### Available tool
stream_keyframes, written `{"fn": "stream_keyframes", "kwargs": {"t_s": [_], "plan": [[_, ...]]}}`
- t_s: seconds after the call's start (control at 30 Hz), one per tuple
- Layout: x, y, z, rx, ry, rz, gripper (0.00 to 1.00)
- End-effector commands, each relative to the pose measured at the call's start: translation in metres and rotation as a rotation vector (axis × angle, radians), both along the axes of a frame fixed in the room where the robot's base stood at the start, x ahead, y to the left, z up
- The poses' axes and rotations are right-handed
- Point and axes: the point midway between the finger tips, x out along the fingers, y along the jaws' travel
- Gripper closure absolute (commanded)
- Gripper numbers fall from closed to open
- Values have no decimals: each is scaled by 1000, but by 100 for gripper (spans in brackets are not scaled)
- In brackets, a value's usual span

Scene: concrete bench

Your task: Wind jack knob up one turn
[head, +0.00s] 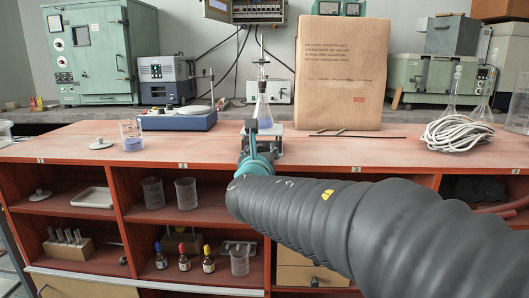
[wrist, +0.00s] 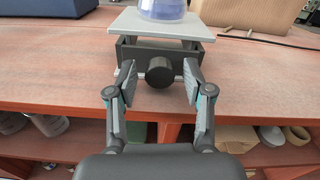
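The lab jack (wrist: 205,54) stands on the red-brown bench, with a grey top plate (wrist: 130,20) and a dark frame. Its black round knob (wrist: 159,73) faces me in the wrist view. A flask with bluish-purple liquid (wrist: 163,8) stands on the plate; in the head view the flask (head: 263,113) shows nearly whole. My gripper (wrist: 159,68) is open, with one finger on each side of the knob and a visible gap at both sides. In the head view my arm hides the knob and most of the jack (head: 277,129).
A hotplate-like device (head: 180,119) and a beaker (head: 131,136) stand left of the jack. A large brown paper package (head: 341,75) stands behind right, with a thin dark rod before it. Coiled white cable (head: 458,131) lies farther right. Open shelves hold glassware and bottles below the bench top.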

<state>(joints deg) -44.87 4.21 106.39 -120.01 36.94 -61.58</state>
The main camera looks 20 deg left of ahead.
Motion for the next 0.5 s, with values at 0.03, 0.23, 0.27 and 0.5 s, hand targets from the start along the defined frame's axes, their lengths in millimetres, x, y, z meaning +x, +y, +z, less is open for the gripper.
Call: {"fn": "stream_keyframes", "kwargs": {"t_s": [0.03,0.23,0.27,0.5], "plan": [[0,0,0,0,0,0,67],[0,0,0,0,0,0,100],[0,0,0,0,0,0,100],[0,0,-6,96,22,0,100]]}}
